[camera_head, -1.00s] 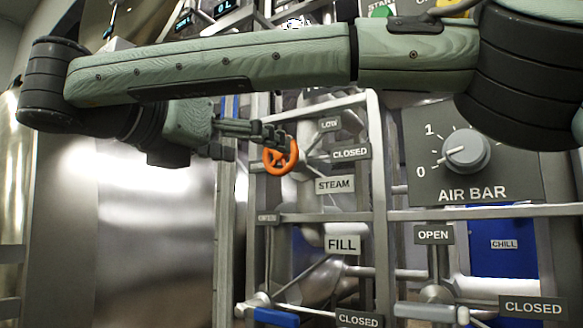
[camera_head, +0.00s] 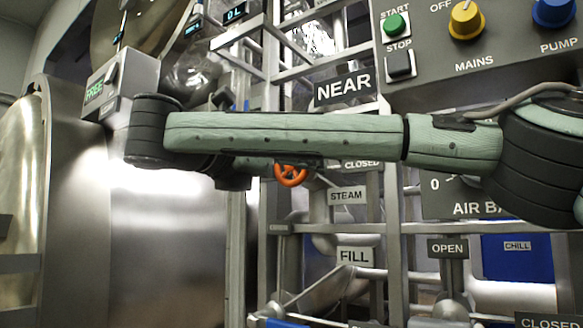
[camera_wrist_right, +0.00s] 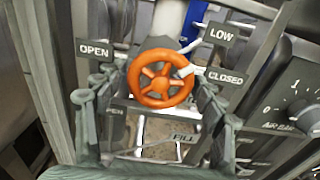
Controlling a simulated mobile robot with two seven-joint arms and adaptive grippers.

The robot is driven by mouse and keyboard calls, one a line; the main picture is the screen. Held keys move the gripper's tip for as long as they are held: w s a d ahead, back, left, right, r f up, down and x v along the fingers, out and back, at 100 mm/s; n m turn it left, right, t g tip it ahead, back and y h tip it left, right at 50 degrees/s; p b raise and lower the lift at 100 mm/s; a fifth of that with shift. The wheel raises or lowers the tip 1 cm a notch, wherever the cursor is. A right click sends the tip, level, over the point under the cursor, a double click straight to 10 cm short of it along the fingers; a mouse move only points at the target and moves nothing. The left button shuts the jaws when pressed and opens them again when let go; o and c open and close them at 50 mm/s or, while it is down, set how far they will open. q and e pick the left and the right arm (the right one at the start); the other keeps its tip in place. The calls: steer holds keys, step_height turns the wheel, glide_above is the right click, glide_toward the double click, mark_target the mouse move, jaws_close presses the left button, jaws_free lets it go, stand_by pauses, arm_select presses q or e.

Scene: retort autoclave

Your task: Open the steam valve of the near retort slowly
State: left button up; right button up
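The orange steam valve handwheel (camera_wrist_right: 160,85) shows whole in the right wrist view, with OPEN (camera_wrist_right: 94,50), LOW (camera_wrist_right: 220,34) and CLOSED (camera_wrist_right: 226,78) plates around it. In the head view only the lower part of the wheel (camera_head: 291,181) shows under my right forearm, above the STEAM plate (camera_head: 347,196). My right gripper (camera_wrist_right: 150,86) is open, with one finger on each side of the wheel; I cannot tell whether either finger touches the rim. In the head view my forearm hides most of this gripper. My left gripper is not in view.
A NEAR sign (camera_head: 343,88) hangs above my forearm. A control panel (camera_head: 435,62) with buttons and knobs is at upper right. Grey frame bars (camera_head: 395,255), pipes and the FILL plate (camera_head: 355,256) lie below the wheel. The steel retort wall (camera_head: 160,245) is at left.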

steer(key=c, duration=0.8)
